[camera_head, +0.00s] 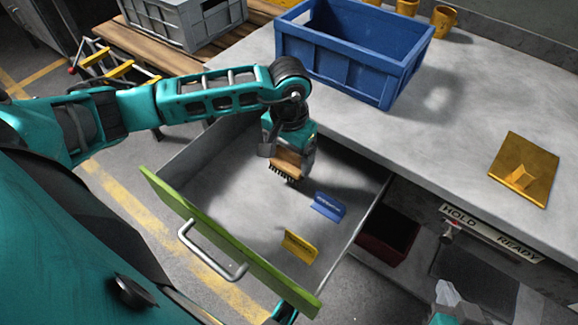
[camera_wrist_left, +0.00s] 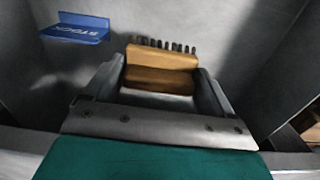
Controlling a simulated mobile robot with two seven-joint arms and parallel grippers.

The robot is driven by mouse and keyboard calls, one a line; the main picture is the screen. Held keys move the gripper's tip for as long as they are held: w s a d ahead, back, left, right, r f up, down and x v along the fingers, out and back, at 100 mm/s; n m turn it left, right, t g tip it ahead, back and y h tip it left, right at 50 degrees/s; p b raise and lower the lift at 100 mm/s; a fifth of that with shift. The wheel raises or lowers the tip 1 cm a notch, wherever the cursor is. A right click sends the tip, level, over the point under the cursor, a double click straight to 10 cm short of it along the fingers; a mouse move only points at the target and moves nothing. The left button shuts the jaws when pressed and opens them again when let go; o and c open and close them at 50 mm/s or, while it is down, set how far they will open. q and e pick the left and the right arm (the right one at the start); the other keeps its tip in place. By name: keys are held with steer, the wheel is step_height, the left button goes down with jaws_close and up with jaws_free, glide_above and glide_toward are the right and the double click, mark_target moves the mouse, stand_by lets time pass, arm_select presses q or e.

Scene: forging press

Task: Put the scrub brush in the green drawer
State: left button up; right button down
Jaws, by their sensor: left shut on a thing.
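The scrub brush (camera_head: 287,165), with a wooden back and dark bristles, is in my left gripper (camera_head: 290,158). The brush also shows between the fingers in the left wrist view (camera_wrist_left: 160,68). My left gripper is shut on it, inside the outline of the open drawer; how far the bristles are above the drawer floor is hard to tell. The drawer has a green front (camera_head: 215,235) with a grey handle and is pulled out. My right gripper (camera_head: 447,295) shows only partly at the lower right edge; its fingers are unclear.
A blue label block (camera_head: 328,206) and a yellow one (camera_head: 299,246) are in the drawer, to the brush's right and front. A blue crate (camera_head: 345,60) and a brass plate (camera_head: 524,170) are on the worktop. The drawer's left part is clear.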

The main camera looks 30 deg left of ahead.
mark_target(289, 161)
arm_select(q)
steer(key=shift+f+b, duration=0.45)
steer(key=shift+f, duration=1.85)
steer(key=o, duration=0.8)
steer(key=shift+c, duration=0.2)
steer(key=shift+r, duration=0.15)
step_height(289, 161, up, 12)
steer(key=shift+r+p, duration=0.1)
steer(key=shift+p, duration=0.75)
steer(key=shift+s, duration=0.1)
